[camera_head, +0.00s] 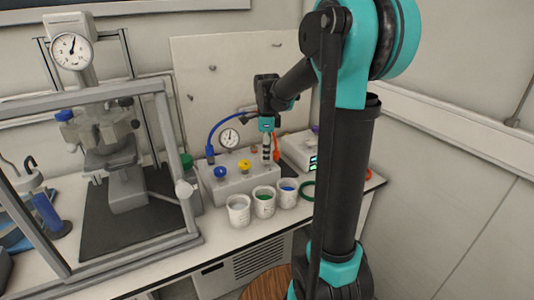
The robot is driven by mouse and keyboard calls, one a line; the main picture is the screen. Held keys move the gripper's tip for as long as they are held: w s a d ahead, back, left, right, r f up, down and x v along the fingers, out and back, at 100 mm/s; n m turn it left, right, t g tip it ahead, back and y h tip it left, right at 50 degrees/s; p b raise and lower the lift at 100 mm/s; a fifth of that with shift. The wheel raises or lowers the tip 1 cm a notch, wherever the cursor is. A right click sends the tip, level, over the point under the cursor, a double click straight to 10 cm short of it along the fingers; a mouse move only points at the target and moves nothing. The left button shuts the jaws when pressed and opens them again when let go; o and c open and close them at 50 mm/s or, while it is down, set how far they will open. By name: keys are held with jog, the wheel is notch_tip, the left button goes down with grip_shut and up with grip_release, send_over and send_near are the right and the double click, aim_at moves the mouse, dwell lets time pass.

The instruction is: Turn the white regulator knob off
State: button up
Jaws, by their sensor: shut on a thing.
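The grey regulator box (237,185) stands on the bench, with a blue knob (220,173) and a yellow knob (245,166) in a row on its top. My gripper (266,155) points down at the right end of that row, just right of the yellow knob. It is shut on what I take to be the white regulator knob; the fingers cover nearly all of it. How far the knob is turned cannot be seen.
Three cups, white (238,211), green-filled (264,202) and blue-filled (288,193), stand in front of the box. A gauge (229,138) and a blue hose (215,130) rise behind. A white device (299,149) is at right, a framed reactor (115,150) at left.

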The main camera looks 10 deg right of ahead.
jog(key=n, duration=1.2)
jog(key=shift+n, duration=0.3)
jog(key=n, duration=0.4)
jog(key=shift+n, duration=0.3)
jog(key=n, duration=0.4)
jog(key=shift+n, duration=0.3)
jog(key=n, duration=0.3)
jog(key=shift+n, duration=0.3)
jog(key=n, duration=0.4)
jog(key=shift+n, duration=1.9)
